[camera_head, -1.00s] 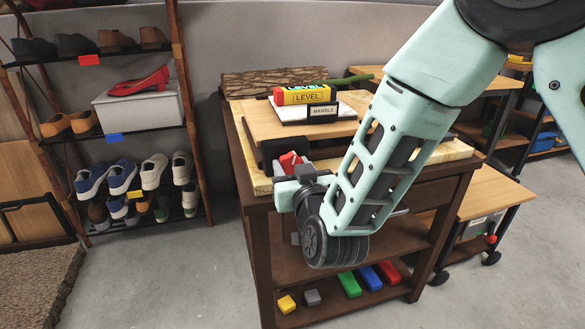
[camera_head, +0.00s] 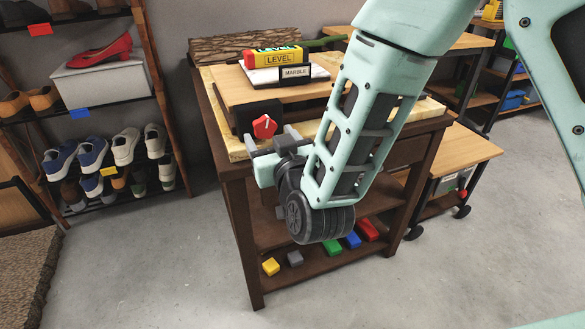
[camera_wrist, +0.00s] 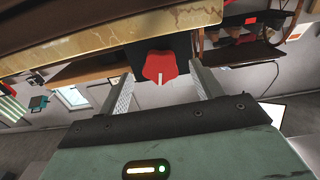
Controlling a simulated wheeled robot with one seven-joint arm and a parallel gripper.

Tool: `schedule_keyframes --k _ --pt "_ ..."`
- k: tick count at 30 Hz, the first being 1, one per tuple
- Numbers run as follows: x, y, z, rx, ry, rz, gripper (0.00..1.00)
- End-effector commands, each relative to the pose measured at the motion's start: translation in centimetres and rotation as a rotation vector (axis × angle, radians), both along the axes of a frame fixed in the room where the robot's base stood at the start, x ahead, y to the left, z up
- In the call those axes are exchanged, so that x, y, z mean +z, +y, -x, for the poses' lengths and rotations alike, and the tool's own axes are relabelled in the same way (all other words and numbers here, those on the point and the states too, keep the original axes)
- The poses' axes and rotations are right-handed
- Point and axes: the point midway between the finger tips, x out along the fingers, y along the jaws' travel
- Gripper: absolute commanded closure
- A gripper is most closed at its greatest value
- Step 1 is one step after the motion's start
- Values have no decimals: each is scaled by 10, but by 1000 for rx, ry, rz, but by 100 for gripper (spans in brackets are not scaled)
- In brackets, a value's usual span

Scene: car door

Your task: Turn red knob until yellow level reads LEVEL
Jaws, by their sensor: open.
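The red knob (camera_head: 264,127) sits on the front of a black block (camera_head: 246,117) under a wooden board (camera_head: 284,92). It also shows in the wrist view (camera_wrist: 160,66), with a white pointer mark, between and beyond my fingertips. My gripper (camera_head: 270,145) is open and empty, just in front of and slightly below the knob. I see no contact with the knob.
The brown workbench (camera_head: 237,215) has a lower shelf with several coloured blocks (camera_head: 271,266). A shoe rack (camera_head: 166,115) stands to the left. A low wheeled table (camera_head: 455,165) stands to the right. The grey floor between rack and bench is clear.

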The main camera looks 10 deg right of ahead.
Motion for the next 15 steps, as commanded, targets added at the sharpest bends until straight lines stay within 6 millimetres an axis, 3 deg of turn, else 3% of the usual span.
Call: schedule_keyframes --k 11,15 --pt "0 -24 88 5 2 4 34" --pt "6 -25 89 -2 7 1 34"
